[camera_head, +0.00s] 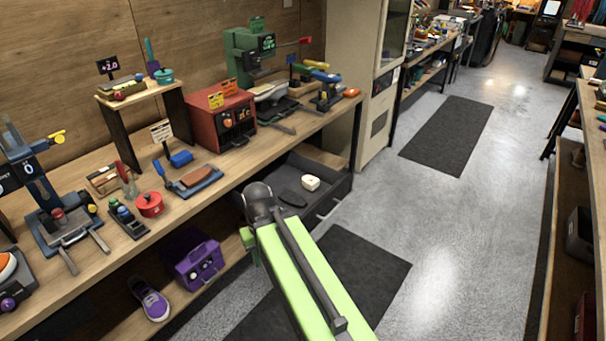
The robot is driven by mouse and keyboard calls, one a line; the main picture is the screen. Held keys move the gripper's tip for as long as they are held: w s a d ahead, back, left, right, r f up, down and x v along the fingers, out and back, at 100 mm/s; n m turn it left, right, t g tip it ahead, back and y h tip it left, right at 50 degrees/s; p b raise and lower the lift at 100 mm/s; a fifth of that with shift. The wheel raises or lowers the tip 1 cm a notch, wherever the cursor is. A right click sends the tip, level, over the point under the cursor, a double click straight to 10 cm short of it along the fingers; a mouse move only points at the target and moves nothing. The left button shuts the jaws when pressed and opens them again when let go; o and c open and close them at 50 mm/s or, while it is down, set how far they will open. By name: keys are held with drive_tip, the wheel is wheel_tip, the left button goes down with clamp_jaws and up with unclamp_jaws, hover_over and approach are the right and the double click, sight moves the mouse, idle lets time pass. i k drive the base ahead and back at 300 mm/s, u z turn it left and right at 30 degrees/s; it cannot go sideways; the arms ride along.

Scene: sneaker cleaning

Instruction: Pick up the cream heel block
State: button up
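A small cream block (310,182), which looks like the cream heel block, lies in the open dark drawer (335,196) under the workbench. A flat dark piece (292,200) lies beside it in the drawer, to its left and nearer. My light-green arm reaches up from the bottom edge to a dark joint just left of the drawer's contents. My gripper's fingers do not show; they seem hidden behind my arm. Nothing is seen touching the cream block.
The wooden workbench (225,165) above the drawer carries a red box (222,120), a green machine (250,50) and several tools. A purple sneaker (150,299) and purple box (195,262) stand on the lower shelf. Clear floor with dark mats (365,262) lies to the right.

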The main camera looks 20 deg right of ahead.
sight(309, 183)
drive_tip(key=u, duration=0.1)
drive_tip(key=i, duration=0.85)
drive_tip(key=u, duration=0.1)
drive_tip(key=k, duration=0.85)
drive_tip(key=u, duration=0.15)
drive_tip(key=i, duration=1.85)
drive_tip(key=z, duration=0.05)
